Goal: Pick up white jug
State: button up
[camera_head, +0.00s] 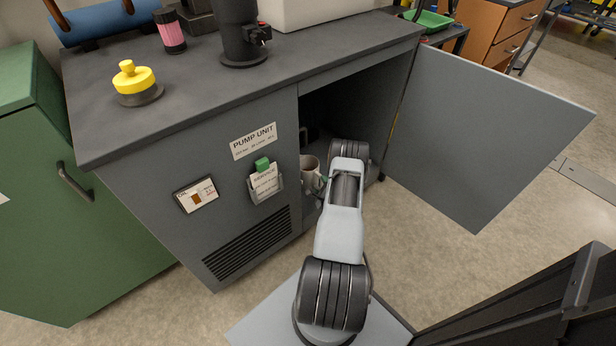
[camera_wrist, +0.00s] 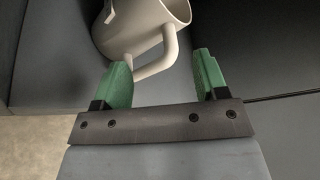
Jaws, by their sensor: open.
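The white jug (camera_wrist: 128,32) stands inside the open cabinet, at the top of the wrist view, with its handle (camera_wrist: 168,55) turned toward my gripper. My gripper (camera_wrist: 163,68) is open, its green fingers on either side of the handle's lower end. I cannot tell whether the fingers touch the handle. In the head view the jug (camera_head: 310,170) shows just left of my arm, inside the cabinet opening, partly hidden by the arm and the cabinet front.
The pump unit cabinet (camera_head: 120,160) has its grey door (camera_head: 490,130) swung open to the right. On its top are a yellow-knobbed piece (camera_head: 134,80), a pink-banded cylinder (camera_head: 170,32) and a black cylinder (camera_head: 240,35). A green cabinet (camera_head: 60,200) stands at left.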

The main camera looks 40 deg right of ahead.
aim_at(315, 174)
jog(key=shift+b+x, duration=1.2)
jog(key=shift+x, duration=2.3)
jog(key=shift+r, duration=0.1)
